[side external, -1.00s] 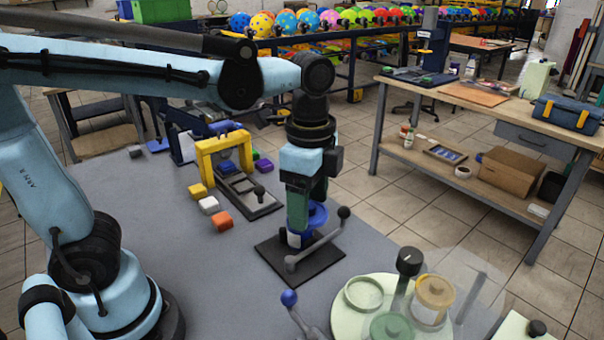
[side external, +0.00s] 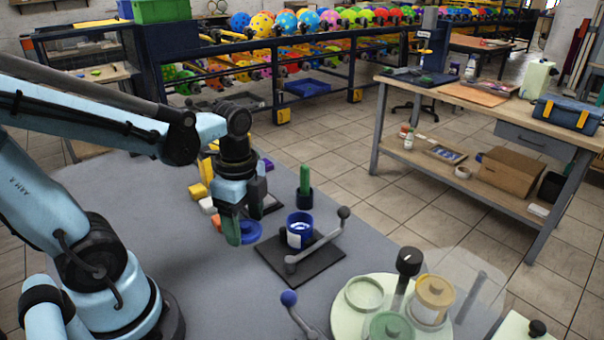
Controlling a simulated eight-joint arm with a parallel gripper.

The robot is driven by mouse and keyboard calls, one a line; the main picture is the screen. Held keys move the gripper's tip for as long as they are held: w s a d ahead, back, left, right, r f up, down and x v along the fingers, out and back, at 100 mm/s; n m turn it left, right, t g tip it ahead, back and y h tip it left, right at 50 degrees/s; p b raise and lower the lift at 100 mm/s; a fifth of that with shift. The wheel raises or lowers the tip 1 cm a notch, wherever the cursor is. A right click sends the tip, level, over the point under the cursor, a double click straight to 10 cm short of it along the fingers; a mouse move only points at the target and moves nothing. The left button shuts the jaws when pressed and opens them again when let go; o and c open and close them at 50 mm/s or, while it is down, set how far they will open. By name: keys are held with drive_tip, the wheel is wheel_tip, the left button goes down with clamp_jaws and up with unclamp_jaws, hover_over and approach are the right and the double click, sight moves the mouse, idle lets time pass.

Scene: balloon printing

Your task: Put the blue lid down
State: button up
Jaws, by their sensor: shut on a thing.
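My gripper (side external: 240,226) is shut on the blue lid (side external: 250,233), a round blue disc at its fingertips. The lid is held low over the grey table, left of the blue pot; I cannot tell whether it touches the table. The blue pot (side external: 299,232), with a pale label, stands open at the top on a dark base plate (side external: 275,261) with a grey lever (side external: 318,243). My fingers hide part of the lid.
A dark cup with a green stick (side external: 305,187) stands behind the pot. Coloured blocks (side external: 199,191) lie behind my gripper. A round pale stand (side external: 343,318) with a green-lidded and a tan-lidded pot is front right. The table (side external: 225,295) in front of my gripper is clear.

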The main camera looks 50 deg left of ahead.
drive_tip(key=a+f, duration=0.1)
drive_tip(key=a, duration=0.1)
drive_tip(key=a+f, duration=0.1)
drive_tip(key=a, duration=0.1)
drive_tip(key=w+a+f, duration=0.1)
drive_tip(key=a+f, duration=0.1)
drive_tip(key=shift+a, duration=0.25)
drive_tip(key=shift+f, duration=2)
drive_tip(key=shift+f, duration=0.2)
drive_tip(key=o, duration=1)
drive_tip(key=shift+r, duration=0.1)
